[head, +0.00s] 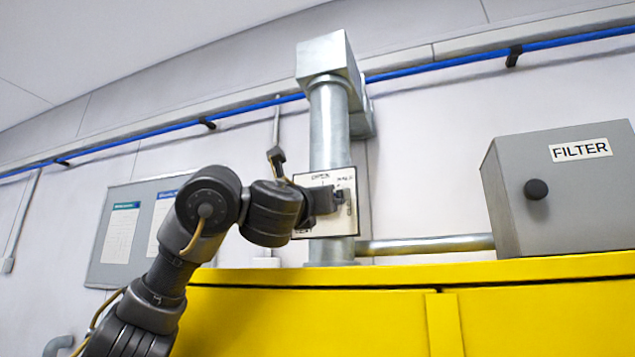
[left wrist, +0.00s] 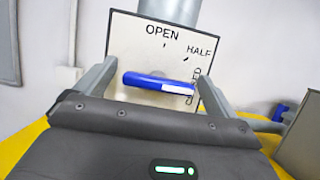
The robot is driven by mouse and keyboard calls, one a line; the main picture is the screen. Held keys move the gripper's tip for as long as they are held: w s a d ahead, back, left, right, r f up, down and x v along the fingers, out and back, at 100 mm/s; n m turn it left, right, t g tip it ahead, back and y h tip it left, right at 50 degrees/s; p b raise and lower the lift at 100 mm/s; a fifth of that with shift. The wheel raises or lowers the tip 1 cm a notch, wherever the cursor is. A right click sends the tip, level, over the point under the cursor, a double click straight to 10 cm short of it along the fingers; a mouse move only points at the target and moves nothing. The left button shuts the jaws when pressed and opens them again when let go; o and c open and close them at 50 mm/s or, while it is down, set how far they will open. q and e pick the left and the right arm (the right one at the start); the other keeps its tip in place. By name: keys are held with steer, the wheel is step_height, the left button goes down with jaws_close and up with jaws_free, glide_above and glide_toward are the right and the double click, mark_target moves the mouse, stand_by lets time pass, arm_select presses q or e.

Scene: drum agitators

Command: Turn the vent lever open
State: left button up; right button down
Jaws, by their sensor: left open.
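The vent lever (left wrist: 150,81) is a blue bar with a white patch toward its right end. In the left wrist view it lies nearly level across a white plate (left wrist: 130,40) marked OPEN, HALF and CLOSED. Its right end is at the CLOSED lettering. My left gripper (left wrist: 157,88) is open, with one finger on each side of the lever; I cannot tell whether either touches it. In the head view my left gripper (head: 340,197) is in front of the plate (head: 325,222) on the metal duct (head: 328,125) and hides the lever. My right gripper is not in view.
The yellow cabinet (head: 380,305) runs below the plate. A grey FILTER box (head: 560,210) with a black knob stands at the right, joined to the duct by a horizontal pipe (head: 425,244). A blue pipe (head: 440,67) crosses the wall. A notice board (head: 125,228) hangs left.

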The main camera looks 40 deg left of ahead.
arm_select(q)
steer(key=shift+w+a+r, duration=0.1)
steer(key=shift+w+a, duration=0.05)
steer(key=shift+w, duration=0.1)
steer(key=shift+c, duration=0.2)
